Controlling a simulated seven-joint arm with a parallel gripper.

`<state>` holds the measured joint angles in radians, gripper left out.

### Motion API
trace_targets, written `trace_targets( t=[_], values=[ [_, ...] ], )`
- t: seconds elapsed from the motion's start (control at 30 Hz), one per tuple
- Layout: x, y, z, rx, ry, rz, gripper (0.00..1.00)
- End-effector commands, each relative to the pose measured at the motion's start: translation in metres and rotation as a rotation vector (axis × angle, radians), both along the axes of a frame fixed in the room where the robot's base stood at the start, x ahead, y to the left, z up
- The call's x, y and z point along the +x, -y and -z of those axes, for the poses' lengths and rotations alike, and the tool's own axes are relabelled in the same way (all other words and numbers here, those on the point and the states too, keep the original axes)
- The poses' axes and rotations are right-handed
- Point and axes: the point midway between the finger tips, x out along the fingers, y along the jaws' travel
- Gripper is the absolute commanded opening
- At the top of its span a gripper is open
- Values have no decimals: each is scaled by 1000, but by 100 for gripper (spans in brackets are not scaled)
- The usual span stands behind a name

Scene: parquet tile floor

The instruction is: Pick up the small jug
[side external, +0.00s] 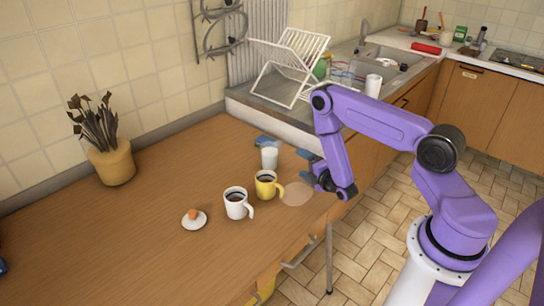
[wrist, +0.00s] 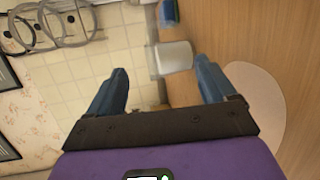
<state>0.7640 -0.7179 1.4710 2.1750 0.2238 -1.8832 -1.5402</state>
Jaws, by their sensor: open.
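A small white jug-like vessel (side external: 269,157) stands upright on the wooden table near its back edge. In the wrist view a white vessel (wrist: 172,58), blurred, shows between and beyond my fingertips; I take it to be the same one. No handle is clear on it. My gripper (side external: 308,166) is to the right of it at the table's right edge, fingers pointing left toward it. In the wrist view my gripper (wrist: 162,65) has its two blue fingers spread, with nothing held between them.
A yellow mug (side external: 265,186) and a white mug (side external: 236,204) stand in front of the jug. A blue object (side external: 267,141) lies behind it. A pale round mat (side external: 297,194), an egg cup (side external: 194,218) and a plant pot (side external: 112,163) are on the table.

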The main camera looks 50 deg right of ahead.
Motion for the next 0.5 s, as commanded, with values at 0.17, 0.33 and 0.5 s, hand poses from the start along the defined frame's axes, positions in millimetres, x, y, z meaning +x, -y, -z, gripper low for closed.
trace_targets(
  t=[0.17, 0.33, 0.5],
  values=[
    [31, 9, 4, -1, 6, 2, 84],
    [58, 16, 9, -1, 6, 2, 84],
    [83, 23, 14, -1, 5, 1, 84]
  ],
)
